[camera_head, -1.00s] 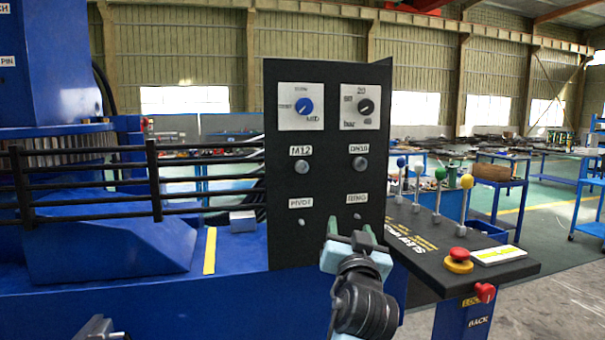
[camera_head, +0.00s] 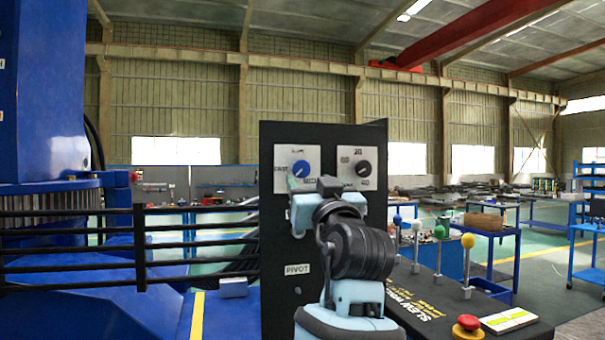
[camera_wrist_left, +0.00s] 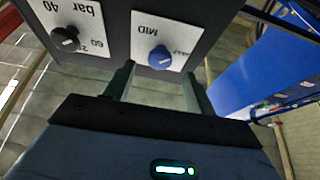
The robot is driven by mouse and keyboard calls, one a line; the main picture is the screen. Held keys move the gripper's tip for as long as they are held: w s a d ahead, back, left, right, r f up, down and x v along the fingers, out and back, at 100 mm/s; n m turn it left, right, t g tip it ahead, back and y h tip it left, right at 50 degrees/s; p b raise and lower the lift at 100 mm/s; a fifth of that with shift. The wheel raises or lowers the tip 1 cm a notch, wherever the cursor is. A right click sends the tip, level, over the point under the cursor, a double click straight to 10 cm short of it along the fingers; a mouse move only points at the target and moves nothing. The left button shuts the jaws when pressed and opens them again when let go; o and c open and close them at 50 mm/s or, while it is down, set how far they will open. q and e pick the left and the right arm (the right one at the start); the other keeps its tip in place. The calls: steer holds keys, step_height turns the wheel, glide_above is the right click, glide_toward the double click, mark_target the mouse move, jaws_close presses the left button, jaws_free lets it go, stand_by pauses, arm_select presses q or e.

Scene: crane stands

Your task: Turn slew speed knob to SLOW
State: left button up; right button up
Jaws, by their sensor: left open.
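The slew speed knob (camera_head: 301,168) is a small blue knob on a white plate (camera_head: 282,154), on the upper left of the black panel. FAST is legible at its left; the label above it is too small to read surely. In the left wrist view, upside down, the blue knob (camera_wrist_left: 159,57) shows with MID beside it. My left gripper (camera_head: 299,183) is just below and in front of the knob, hiding the plate's lower part. Its open fingers (camera_wrist_left: 160,75) frame the knob in the wrist view, apart from it. The knob's exact pointer direction is unclear. My right gripper is out of view.
A black pressure knob (camera_head: 365,168) marked in bar sits on a second plate to the right. My arm covers the panel's middle. Levers with coloured balls (camera_head: 468,241) and a red button (camera_head: 468,322) stand at the right. Black rails (camera_head: 200,232) run at the left.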

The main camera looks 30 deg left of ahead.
mark_target(302, 172)
arm_select(q)
steer(key=shift+x, duration=2.15)
steer(key=c, duration=1)
